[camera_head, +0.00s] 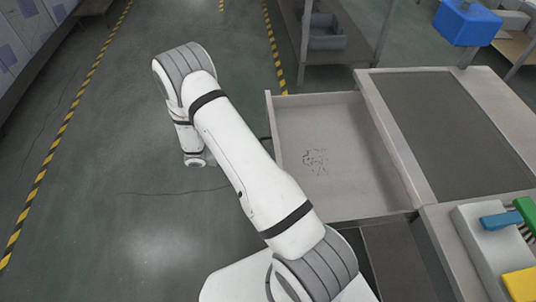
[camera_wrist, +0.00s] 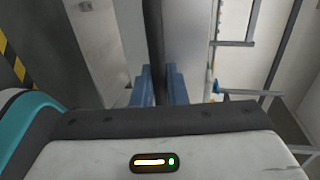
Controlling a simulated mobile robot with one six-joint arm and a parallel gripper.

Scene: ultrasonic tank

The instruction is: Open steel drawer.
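The steel drawer (camera_head: 335,190) stands pulled out from the bench towards the left in the head view. Its pale inside shows, with small loose bits on the floor of it. My gripper is hidden behind my own arm in the head view. In the wrist view my gripper (camera_wrist: 159,85) has its two blue fingers close together, one on each side of a dark bar (camera_wrist: 153,35). The bar fills the narrow gap and looks like the drawer's handle. A light grey panel, apparently the drawer front (camera_wrist: 187,35), lies just right of it.
The bench top (camera_head: 450,130) lies right of the drawer. A shelf with a grey bin (camera_head: 325,35) stands behind. The floor (camera_head: 110,190) to the left is clear.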

